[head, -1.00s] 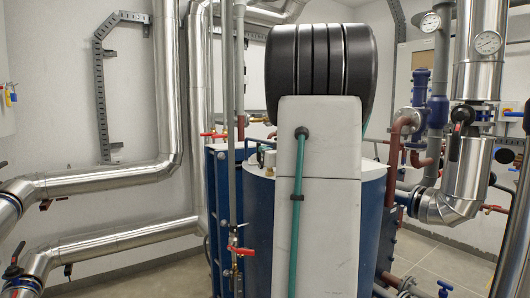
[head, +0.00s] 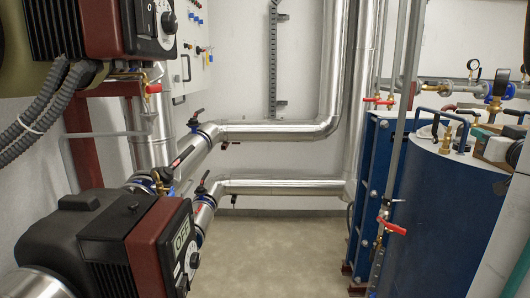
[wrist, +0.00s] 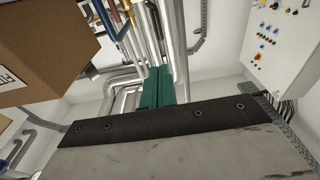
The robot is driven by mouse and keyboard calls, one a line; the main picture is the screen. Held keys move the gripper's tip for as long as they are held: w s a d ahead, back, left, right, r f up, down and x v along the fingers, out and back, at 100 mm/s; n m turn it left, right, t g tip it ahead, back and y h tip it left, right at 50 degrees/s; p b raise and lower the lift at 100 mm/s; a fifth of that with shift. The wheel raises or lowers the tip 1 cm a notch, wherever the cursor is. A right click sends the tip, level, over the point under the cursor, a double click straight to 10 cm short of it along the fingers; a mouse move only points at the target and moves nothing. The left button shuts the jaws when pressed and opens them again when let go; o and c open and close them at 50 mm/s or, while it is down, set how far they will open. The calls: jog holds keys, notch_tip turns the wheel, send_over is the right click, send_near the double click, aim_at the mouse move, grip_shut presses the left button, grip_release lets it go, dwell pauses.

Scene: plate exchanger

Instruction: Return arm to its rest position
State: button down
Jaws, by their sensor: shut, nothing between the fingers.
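My gripper (wrist: 158,74) shows in the wrist view as two teal fingers side by side, closed together with nothing between them. It points toward the silvery pipes and the wall, and touches nothing that I can see. In the head view only part of my arm shows at the right edge, in front of the blue plate exchanger (head: 386,190) and blue tank (head: 437,215). The gripper itself cannot be made out there.
A pump with an OFF display (head: 182,238) fills the head view's lower left; another pump (head: 110,25) is above. Insulated pipes (head: 270,130) run along the wall. Bare floor (head: 275,250) lies between. The wrist view shows a cardboard box (wrist: 45,45) and control panel (wrist: 285,45).

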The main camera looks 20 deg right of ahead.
jog(key=s+d+f+m+g+h, duration=0.4)
jog(key=s+d+f+g, duration=0.2)
jog(key=f+g, duration=0.1)
jog(key=a+f+m+g+y, duration=0.1)
jog(key=a+f+g+y, duration=0.1)
jog(key=a+f+g, duration=0.35)
jog(key=w+a+f+n+g+y, duration=0.1)
jog(key=a+f+g+y, duration=0.15)
jog(key=a, duration=0.85)
jog(key=w+a+f+n+g+y, duration=0.1)
jog(key=a+f+y, duration=0.15)
jog(key=a, duration=0.85)
jog(key=s+a+n+y, duration=0.3)
jog(key=a+n+y, duration=0.2)
jog(key=a, duration=2)
jog(key=r+n, duration=0.1)
jog(key=n, duration=0.2)
jog(key=c, duration=2.1)
grip_release()
jog(key=shift+d, duration=0.1)
jog(key=shift+c, duration=0.2)
